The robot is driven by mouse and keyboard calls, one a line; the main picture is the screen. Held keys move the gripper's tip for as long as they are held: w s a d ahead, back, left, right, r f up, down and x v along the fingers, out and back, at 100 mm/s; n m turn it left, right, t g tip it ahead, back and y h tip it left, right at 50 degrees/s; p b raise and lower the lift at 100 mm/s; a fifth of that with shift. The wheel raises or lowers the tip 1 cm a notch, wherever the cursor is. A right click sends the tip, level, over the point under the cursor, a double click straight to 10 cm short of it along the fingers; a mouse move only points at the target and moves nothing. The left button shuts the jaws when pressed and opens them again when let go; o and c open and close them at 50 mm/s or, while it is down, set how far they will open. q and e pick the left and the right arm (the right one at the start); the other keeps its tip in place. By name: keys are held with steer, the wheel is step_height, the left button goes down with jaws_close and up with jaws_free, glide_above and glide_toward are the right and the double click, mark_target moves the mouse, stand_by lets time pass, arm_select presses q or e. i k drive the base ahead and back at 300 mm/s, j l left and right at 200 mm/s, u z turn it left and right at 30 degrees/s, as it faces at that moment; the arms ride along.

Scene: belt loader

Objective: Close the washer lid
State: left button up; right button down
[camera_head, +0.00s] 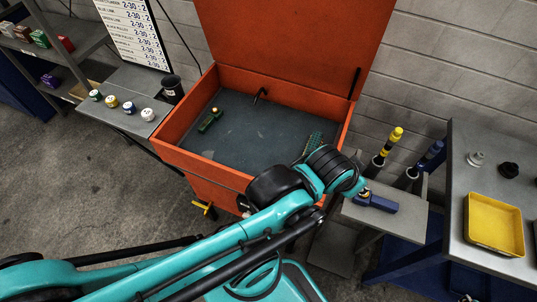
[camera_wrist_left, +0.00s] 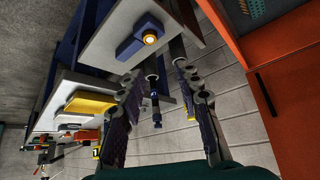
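The orange washer (camera_head: 176,137) stands ahead with its lid (camera_head: 300,40) raised steeply against the wall behind. A dark strut (camera_head: 354,84) shows at the lid's right side. In the left wrist view the lid (camera_wrist_left: 296,90) fills the right edge, and the washer's rim (camera_wrist_left: 222,36) is at upper right. My left arm reaches across the washer's front right corner; its fingers are hidden in the head view. In the left wrist view my left gripper (camera_wrist_left: 160,72) has its fingers apart with nothing between them, clear of the lid. My right gripper is not in view.
The basin holds a green brush (camera_head: 210,120), a black spout (camera_head: 261,94) and a green mat (camera_head: 314,142). A small shelf (camera_head: 400,218) at right carries a blue tool (camera_head: 378,202). A yellow tray (camera_head: 494,224) lies on the right bench. Several small jars stand left of the washer.

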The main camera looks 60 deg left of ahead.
mark_target(331, 46)
steer(key=u, duration=2.1)
steer(key=i+j, duration=0.15)
steer(key=j, duration=0.2)
steer(key=i+j+z, duration=0.1)
steer(key=j, duration=0.25)
